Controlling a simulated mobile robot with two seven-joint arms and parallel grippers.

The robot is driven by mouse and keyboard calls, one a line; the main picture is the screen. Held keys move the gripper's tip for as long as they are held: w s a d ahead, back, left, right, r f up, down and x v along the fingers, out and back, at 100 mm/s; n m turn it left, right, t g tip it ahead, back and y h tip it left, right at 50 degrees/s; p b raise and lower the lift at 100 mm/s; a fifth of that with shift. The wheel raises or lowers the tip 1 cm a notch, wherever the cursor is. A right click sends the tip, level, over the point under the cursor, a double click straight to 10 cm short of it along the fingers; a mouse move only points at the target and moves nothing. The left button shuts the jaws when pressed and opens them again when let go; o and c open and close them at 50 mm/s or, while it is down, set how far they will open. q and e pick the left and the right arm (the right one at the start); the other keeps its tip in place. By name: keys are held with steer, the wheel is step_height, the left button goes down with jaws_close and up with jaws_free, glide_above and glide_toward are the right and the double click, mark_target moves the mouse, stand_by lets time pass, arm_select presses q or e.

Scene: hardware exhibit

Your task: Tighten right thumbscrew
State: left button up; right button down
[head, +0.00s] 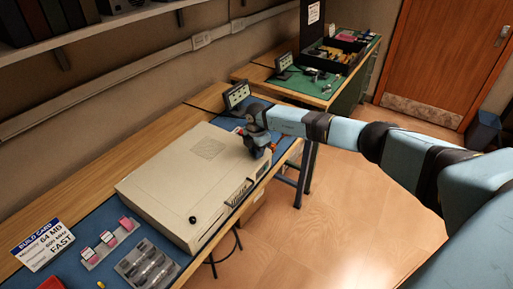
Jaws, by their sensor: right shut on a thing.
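A beige computer case (165,183) lies flat on the blue mat of the workbench. My right gripper (258,150) reaches in from the right and is shut at the case's far right corner. The right thumbscrew is hidden by the gripper's fingers there. A black thumbscrew (192,219) shows at the near end of the case top, well apart from the gripper. My left gripper is not in view.
A build card (42,245), small pink-labelled parts (107,240) and a grey tray (146,268) lie at the near left. A small display (237,95) stands behind the gripper. A second bench with a green mat (310,85) is beyond. The floor at right is clear.

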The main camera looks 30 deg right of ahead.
steer(key=shift+m, duration=0.4)
steer(key=shift+p, duration=0.3)
steer(key=shift+m, duration=0.3)
steer(key=c, duration=1)
jaws_free()
steer(key=shift+r, duration=0.1)
step_height(320, 180, up, 14)
steer(key=b, duration=0.1)
steer(key=shift+a+f, duration=0.1)
steer(key=shift+f, duration=0.15)
